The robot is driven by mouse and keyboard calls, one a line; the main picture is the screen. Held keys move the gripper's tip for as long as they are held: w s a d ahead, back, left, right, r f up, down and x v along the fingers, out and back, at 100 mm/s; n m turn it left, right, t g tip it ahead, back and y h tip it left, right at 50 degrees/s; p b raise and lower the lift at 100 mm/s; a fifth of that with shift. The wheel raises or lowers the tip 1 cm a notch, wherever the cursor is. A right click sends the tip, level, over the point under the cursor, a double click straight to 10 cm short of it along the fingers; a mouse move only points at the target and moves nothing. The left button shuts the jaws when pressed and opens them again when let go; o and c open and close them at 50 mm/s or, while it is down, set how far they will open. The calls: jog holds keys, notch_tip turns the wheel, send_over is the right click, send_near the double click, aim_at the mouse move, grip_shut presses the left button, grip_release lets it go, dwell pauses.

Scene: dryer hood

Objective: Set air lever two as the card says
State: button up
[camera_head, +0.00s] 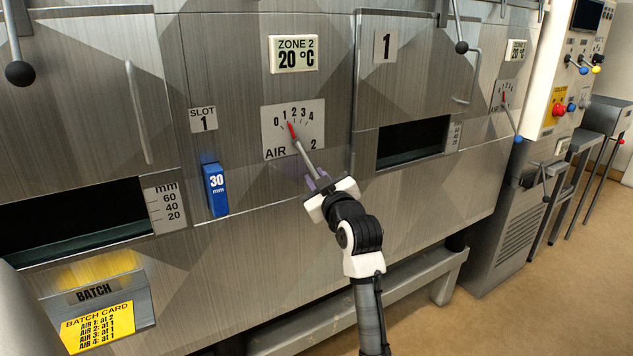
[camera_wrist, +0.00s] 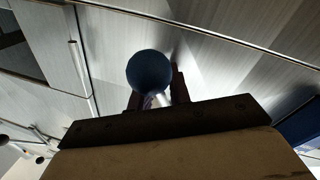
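The air 2 dial (camera_head: 292,130) is a pale plate marked 0 to 4 on the steel front. The red pointer tip (camera_head: 291,129) of its lever stands about at 1. The lever's grey rod (camera_head: 307,160) runs down to the right to my gripper (camera_head: 319,183), whose fingers are around its lower end. In the wrist view, a round blue knob (camera_wrist: 149,72) is between the two dark fingers (camera_wrist: 158,95); whether they press on it is unclear. The yellow batch card (camera_head: 98,328), at lower left, reads air 1 at 2, and air 2, 3 and 4 at 1.
A blue 30 mm block (camera_head: 216,189) is beneath the slot 1 label (camera_head: 203,119). Dark openings lie left (camera_head: 65,218) and right (camera_head: 412,142) of the panel. Another dial (camera_head: 503,96) with a blue-knobbed lever is farther right. A grey rail (camera_head: 400,281) runs below the front.

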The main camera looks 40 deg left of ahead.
jog(key=r+b+v, duration=0.1)
jog(key=b+v, duration=0.1)
jog(key=v, duration=1.1)
jog(key=shift+s+d+f, duration=0.2)
jog(key=shift+d+f, duration=0.15)
jog(key=shift+f, duration=0.05)
